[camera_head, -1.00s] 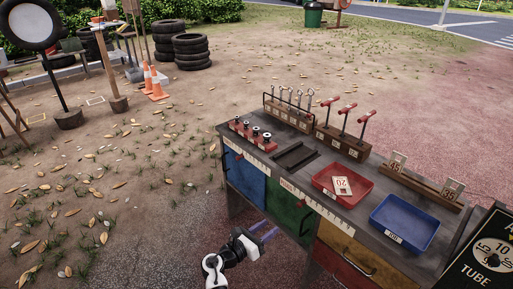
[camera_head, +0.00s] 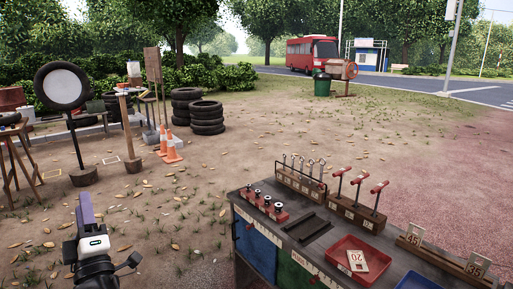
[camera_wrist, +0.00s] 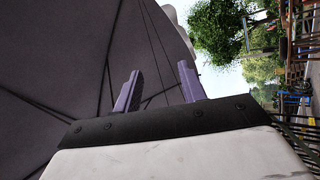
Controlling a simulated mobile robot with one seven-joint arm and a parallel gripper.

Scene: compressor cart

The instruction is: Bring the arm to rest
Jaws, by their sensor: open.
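My gripper (camera_head: 86,212) is at the lower left in the head view, raised and pointing up, clear of the cart to its right. In the wrist view its two purple fingers (camera_wrist: 158,90) stand apart with nothing between them. Behind them is a large dark panelled surface, with trees and sky at the right, seen sideways. The compressor cart (camera_head: 262,203) stands at the lower right in the head view, its front edge cut off by the frame.
On the cart are a red tray (camera_head: 338,264) with a number card, a blue tray (camera_head: 416,281), a rack of wrenches (camera_head: 300,180) and red-handled tools (camera_head: 357,190). Traffic cones (camera_head: 172,150) and stacked tyres (camera_head: 206,118) stand farther back. Open dirt lies left of the cart.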

